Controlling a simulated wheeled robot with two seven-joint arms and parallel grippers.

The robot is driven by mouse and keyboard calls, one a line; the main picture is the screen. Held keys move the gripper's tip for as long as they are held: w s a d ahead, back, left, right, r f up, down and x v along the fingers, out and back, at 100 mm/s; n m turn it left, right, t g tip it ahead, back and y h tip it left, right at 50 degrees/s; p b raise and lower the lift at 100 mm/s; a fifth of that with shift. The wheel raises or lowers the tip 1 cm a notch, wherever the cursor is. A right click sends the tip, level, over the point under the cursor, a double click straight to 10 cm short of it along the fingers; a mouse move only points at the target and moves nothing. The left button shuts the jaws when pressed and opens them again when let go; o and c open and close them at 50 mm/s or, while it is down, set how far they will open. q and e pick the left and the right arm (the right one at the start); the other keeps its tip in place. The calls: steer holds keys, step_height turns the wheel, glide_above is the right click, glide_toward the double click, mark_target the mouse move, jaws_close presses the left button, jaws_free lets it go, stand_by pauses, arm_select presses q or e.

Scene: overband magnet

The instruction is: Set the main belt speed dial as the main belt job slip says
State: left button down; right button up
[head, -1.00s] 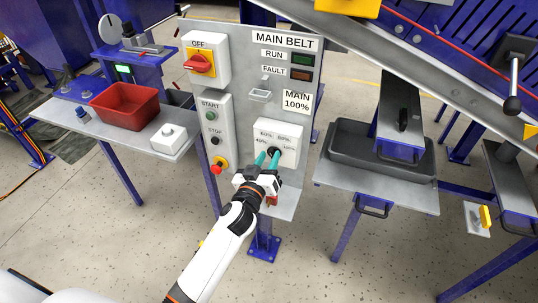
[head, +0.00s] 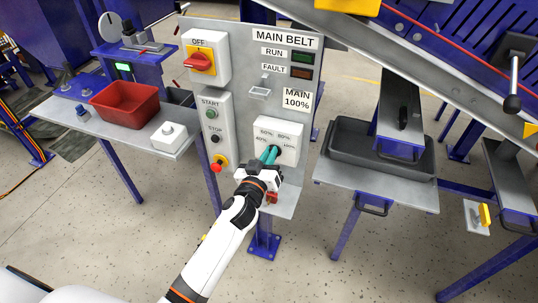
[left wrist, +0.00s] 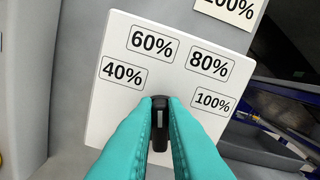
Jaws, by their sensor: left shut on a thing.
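The main belt speed dial is a black knob (left wrist: 159,115) on a white plate (left wrist: 100,60) marked 40%, 60%, 80% and 100%. In the left wrist view its white pointer line points up, between the 60% and 80% labels. My left gripper (head: 270,154), with teal fingers, is shut on the knob; in the left wrist view its fingers (left wrist: 160,128) press on both sides of it. The main belt job slip (head: 297,100) on the panel reads MAIN 100%. My right gripper is not in view.
The grey MAIN BELT panel (head: 240,105) also holds a red OFF switch (head: 201,62), START and STOP buttons and a red emergency button (head: 216,168). A red bin (head: 125,104) stands on the left table. A black tray (head: 350,150) stands right.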

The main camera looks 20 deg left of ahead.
arm_select(q)
steer(key=shift+d+f+m+b, duration=0.15)
steer(key=shift+d+m, duration=0.1)
steer(key=shift+m, duration=2.3)
steer(key=shift+d+m+b, duration=0.1)
steer(key=shift+d+m, duration=0.1)
steer(key=shift+m, duration=2.3)
steer(key=shift+d+f+m+b, duration=0.15)
steer(key=shift+d+m, duration=0.1)
steer(key=shift+m, duration=2.3)
steer(key=c, duration=1.5)
jaws_free()
